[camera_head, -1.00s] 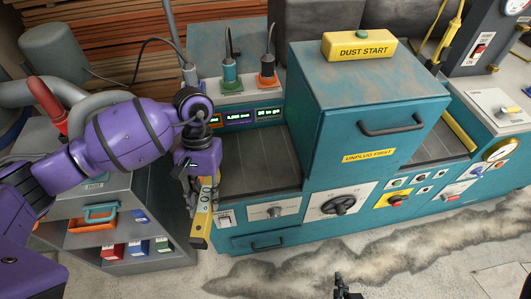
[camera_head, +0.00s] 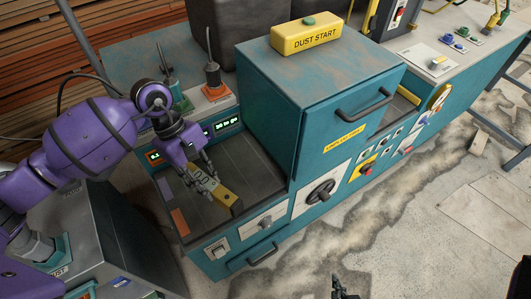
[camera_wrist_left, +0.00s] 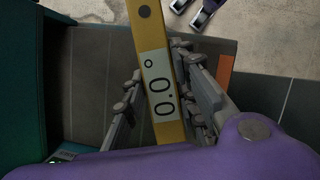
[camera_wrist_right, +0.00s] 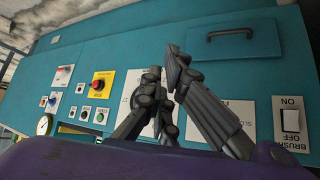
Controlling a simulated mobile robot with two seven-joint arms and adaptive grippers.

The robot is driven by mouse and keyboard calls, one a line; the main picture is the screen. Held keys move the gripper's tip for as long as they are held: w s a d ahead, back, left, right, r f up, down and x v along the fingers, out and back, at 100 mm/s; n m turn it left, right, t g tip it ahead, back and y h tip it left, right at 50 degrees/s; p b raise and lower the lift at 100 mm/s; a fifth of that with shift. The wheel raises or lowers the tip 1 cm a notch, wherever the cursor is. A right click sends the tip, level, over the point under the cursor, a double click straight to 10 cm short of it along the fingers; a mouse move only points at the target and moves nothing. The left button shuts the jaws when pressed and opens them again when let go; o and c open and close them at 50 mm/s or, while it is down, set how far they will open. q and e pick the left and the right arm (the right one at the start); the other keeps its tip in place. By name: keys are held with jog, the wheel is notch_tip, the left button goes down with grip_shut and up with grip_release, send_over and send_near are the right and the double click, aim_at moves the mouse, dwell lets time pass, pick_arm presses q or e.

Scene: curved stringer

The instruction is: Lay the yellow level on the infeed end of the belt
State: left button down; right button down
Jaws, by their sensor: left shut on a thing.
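The yellow level (camera_head: 226,195) is in my left gripper (camera_head: 199,183), over the infeed end of the belt (camera_head: 255,173). In the left wrist view the level (camera_wrist_left: 150,28) runs between the two fingers (camera_wrist_left: 160,80), its display reading 0.0°. Its far end reaches toward the belt's front edge. I cannot tell whether the level touches the belt. My right gripper (camera_head: 343,290) shows only at the bottom edge of the head view. In the right wrist view its fingertips (camera_wrist_right: 164,62) are close together with nothing between them, in front of the teal panel.
The teal machine housing (camera_head: 300,110) rises just right of the belt, with a yellow DUST START box (camera_head: 306,36) on top. Small displays and plugs (camera_head: 213,82) stand behind the belt. A switch (camera_head: 217,249) and knob panel lie below the belt's front edge.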

pick_arm(q)
jog(key=w+d+r+n+t+b, duration=0.1)
jog(key=w+r+n+t, duration=0.15)
jog(key=n, duration=0.45)
jog(key=w+d+r+n+t, duration=0.1)
jog(key=w+n+t, duration=0.25)
jog(key=n, duration=0.35)
jog(key=shift+g, duration=0.3)
jog(key=f, duration=0.9)
jog(key=shift+w+a+f, duration=0.25)
jog(key=shift+w+f, duration=0.05)
jog(key=shift+w, duration=0.1)
jog(key=shift+f, duration=0.2)
jog(key=c, duration=1.4)
grip_release()
